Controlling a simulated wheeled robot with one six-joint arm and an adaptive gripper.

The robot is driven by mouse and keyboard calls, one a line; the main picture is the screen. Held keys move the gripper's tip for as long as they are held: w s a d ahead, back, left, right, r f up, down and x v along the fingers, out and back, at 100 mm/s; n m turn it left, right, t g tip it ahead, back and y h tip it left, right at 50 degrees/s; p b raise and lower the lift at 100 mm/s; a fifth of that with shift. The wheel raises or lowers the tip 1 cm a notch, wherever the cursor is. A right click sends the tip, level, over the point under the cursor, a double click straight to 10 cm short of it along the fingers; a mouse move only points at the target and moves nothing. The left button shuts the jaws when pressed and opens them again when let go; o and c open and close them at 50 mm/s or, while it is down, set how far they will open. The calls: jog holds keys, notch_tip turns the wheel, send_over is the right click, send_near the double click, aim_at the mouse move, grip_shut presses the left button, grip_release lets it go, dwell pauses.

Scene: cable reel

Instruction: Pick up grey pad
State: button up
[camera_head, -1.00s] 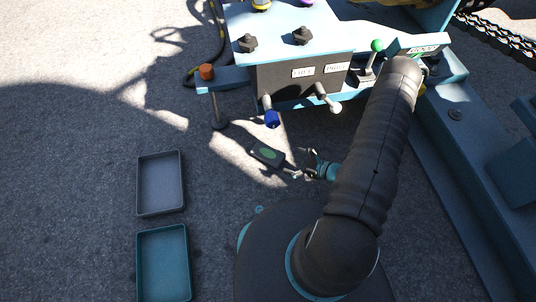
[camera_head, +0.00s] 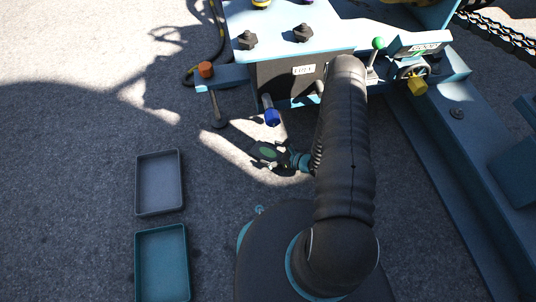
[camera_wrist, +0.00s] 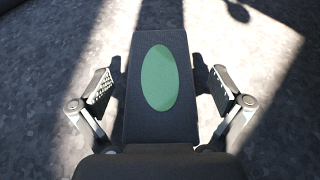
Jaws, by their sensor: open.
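The grey pad (camera_wrist: 159,122) is a dark, flat, tapered block with a green oval on top. In the wrist view it lies lengthwise between the two open fingers of my gripper (camera_wrist: 160,88), with a small gap on each side. Its near end is hidden behind the dark gripper body. In the head view the pad (camera_head: 262,150) lies near the ground below the blue-handled lever, partly covered by my gripper (camera_head: 276,163).
A grey tray (camera_head: 139,185) and a teal tray (camera_head: 140,265) lie on the ground at left. The light-blue machine (camera_head: 290,48) stands just beyond the pad, with a blue-handled lever (camera_head: 270,116) hanging close above. Open ground is left of the pad.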

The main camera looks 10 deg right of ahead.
jog(key=shift+x, duration=0.95)
jog(key=c, duration=1.3)
